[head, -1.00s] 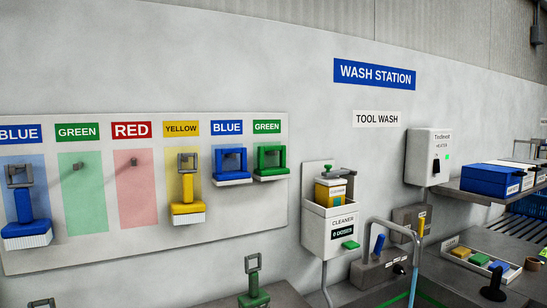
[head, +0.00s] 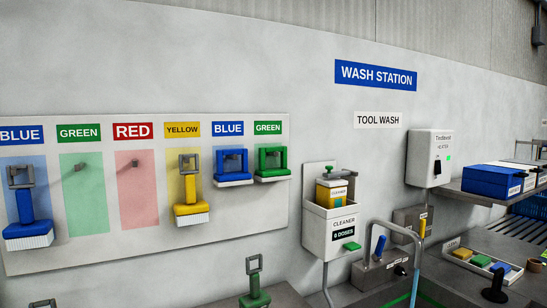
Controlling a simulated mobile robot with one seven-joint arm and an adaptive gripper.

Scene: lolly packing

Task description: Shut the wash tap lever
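A blue lever (head: 380,245) stands upright on a grey block at the wash station, beside the curved grey tap spout (head: 399,226). A pale blue streak (head: 414,286) hangs below the spout's end and looks like running water. A yellow lever-like piece (head: 422,227) stands on a grey box behind the spout. The frames do not label which piece is the wash tap lever. My gripper is not in view.
A cleaner dispenser (head: 331,228) is on the wall left of the spout. A heater box (head: 430,158) hangs above right. A tray of coloured blocks (head: 457,252) is at right. A green brush (head: 255,292) stands at the front. Coloured brushes hang on the board (head: 110,245).

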